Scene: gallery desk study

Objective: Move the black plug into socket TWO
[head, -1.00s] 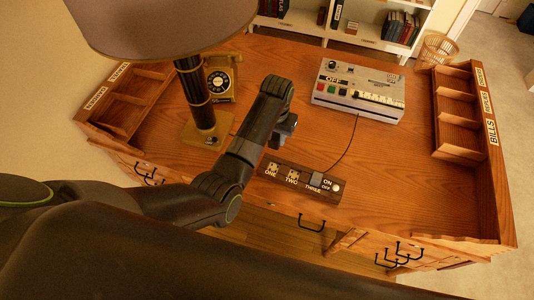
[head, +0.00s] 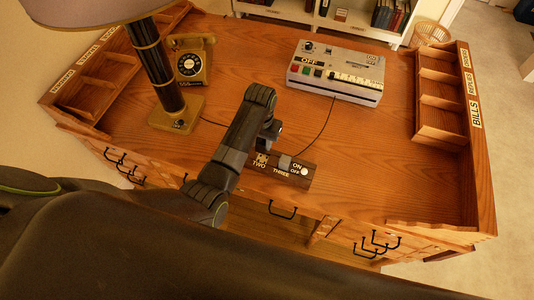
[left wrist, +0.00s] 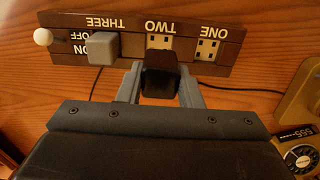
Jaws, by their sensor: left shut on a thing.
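My left gripper (head: 270,134) is shut on the black plug (left wrist: 160,76); its two fingers (left wrist: 160,92) sit either side of the plug in the left wrist view. The dark brown socket strip (head: 306,180) lies near the desk's front edge and appears upside down in the left wrist view (left wrist: 226,70). The plug's far end overlaps the near edge of socket TWO (left wrist: 160,42); I cannot tell whether they touch. Socket ONE (left wrist: 207,48) is empty, and my arm hides it in the head view. A grey plug (left wrist: 104,45) sits in socket THREE. My right gripper is out of view.
A white-knobbed switch (left wrist: 43,37) is at the strip's end. A grey machine (head: 336,72) stands behind, with a cord to the strip. The lamp base (head: 177,114) and telephone (head: 191,64) stand left. Desk right of the strip (head: 370,150) is clear.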

